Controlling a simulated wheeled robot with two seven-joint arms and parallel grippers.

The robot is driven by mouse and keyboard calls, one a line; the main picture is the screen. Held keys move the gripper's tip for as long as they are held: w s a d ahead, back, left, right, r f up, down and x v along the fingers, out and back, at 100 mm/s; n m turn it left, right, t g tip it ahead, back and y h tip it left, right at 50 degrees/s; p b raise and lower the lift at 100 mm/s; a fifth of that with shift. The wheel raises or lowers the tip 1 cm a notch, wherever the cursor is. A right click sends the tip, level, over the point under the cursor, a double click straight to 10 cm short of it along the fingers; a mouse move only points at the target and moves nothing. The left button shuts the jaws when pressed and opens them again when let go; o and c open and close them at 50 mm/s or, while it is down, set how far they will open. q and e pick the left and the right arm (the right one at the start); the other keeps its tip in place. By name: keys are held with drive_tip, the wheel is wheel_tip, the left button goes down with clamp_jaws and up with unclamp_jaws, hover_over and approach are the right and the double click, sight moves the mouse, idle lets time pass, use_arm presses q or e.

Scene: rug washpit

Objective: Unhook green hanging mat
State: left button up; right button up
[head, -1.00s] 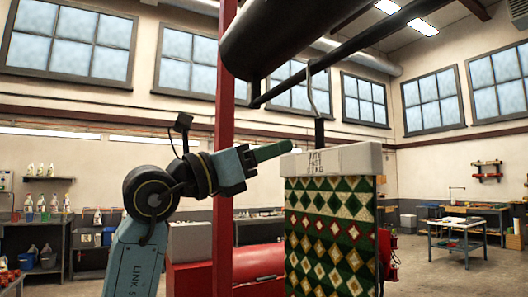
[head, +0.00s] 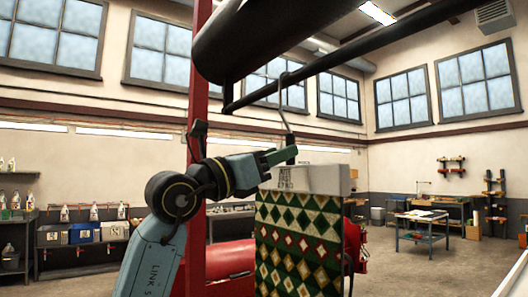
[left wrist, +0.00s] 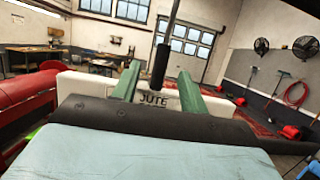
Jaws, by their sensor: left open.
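The green mat (head: 300,245), patterned with red, white and yellow diamonds, hangs from a white labelled clamp bar (head: 325,180). A thin grey hook (head: 284,100) with a black grip (head: 291,154) rises from the bar to the dark rail (head: 350,52). My left gripper (head: 284,156) is at the black grip, just above the bar. In the left wrist view, its two green fingers (left wrist: 158,88) are apart, one on each side of the black grip (left wrist: 160,66). Contact with the grip cannot be told. The white bar (left wrist: 85,83) lies just beyond the fingers. My right gripper is not in view.
A red post (head: 197,110) stands behind my left arm. A thick black roller (head: 240,45) hangs overhead beside the rail. A red cylinder (head: 235,257) lies low behind the mat. Benches stand along the far walls, with open floor to the right.

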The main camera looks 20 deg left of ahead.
sight(289, 127)
use_arm(q)
drive_tip(key=shift+p+x, duration=1.1)
drive_tip(key=shift+x, duration=0.95)
drive_tip(key=shift+c, duration=0.4)
clamp_jaws()
drive_tip(key=shift+r, duration=0.25)
drive_tip(key=shift+r+p, duration=1.65)
drive_tip(key=shift+r, duration=0.4)
drive_tip(key=shift+a, duration=0.1)
